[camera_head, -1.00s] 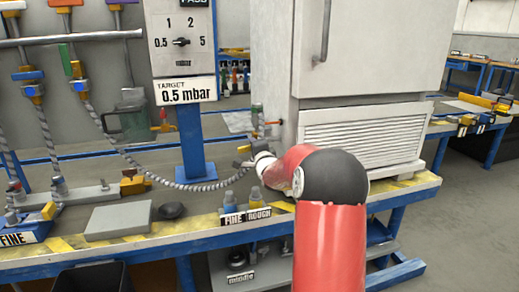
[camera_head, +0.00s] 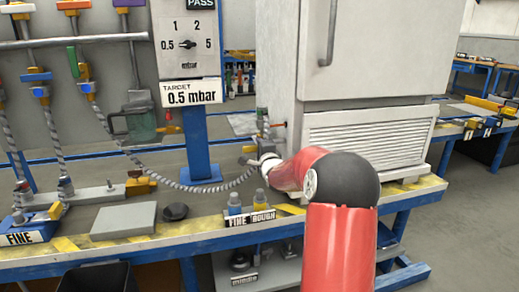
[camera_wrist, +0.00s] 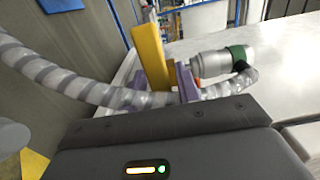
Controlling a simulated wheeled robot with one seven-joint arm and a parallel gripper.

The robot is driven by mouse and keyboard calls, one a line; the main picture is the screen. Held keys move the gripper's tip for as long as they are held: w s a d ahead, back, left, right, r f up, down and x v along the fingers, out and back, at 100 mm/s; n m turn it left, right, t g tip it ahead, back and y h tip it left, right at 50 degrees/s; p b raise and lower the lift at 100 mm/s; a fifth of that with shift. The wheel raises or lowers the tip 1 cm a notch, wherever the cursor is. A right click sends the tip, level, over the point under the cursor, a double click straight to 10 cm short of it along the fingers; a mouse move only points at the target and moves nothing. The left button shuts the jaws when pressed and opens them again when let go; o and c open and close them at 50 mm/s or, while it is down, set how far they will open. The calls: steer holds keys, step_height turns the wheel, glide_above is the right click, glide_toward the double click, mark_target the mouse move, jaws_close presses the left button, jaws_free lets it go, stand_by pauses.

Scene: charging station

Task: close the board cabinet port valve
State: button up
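The tall pale cabinet (camera_head: 360,85) stands at the back right of the bench, with a louvred panel low on its front. In the wrist view, a valve with an upright yellow lever (camera_wrist: 150,57) and purple body parts (camera_wrist: 186,82) sits beside the cabinet's pale surface. A ribbed grey hose (camera_wrist: 75,82) runs to it from the left, and a silver fitting with a green band (camera_wrist: 222,62) lies to its right. My gripper (camera_head: 257,162) is by the cabinet's lower left edge, near the hose end. Its dark body fills the bottom of the wrist view; its fingertips are not clearly seen.
A gauge panel (camera_head: 187,45) on a blue post (camera_head: 198,150) stands left of the cabinet, with the ribbed hose sagging past its foot. A grey plate (camera_head: 123,219) and FINE and ROUGH labels (camera_head: 250,218) are on the bench. My red arm crosses the bench's front edge.

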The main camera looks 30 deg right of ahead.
steer(key=shift+o, duration=0.6)
steer(key=v, duration=0.7)
steer(key=shift+s+b, duration=0.35)
steer(key=shift+b, duration=0.1)
steer(key=shift+a, duration=0.2)
steer(key=s+a+n+g+y, duration=0.1)
steer(key=s+a+n+g, duration=0.4)
steer(key=s+a+n, duration=0.65)
steer(key=s+a+f+n+g+y, duration=0.1)
steer(key=s+a+f+n+g, duration=0.1)
steer(key=s, duration=0.6)
steer(key=s+a+f+n+g+y, duration=0.1)
steer(key=s+a+f+n+g, duration=0.1)
steer(key=s+a+n, duration=0.2)
steer(key=s+a+f+n+g+y, duration=0.1)
steer(key=s+a+n+g, duration=0.1)
steer(key=s+a, duration=0.5)
steer(key=s+n, duration=0.1)
steer(key=s, duration=0.4)
steer(key=shift+s+a+f+g, duration=0.2)
steer(key=shift+s+f+g, duration=0.05)
steer(key=shift+f+g, duration=0.15)
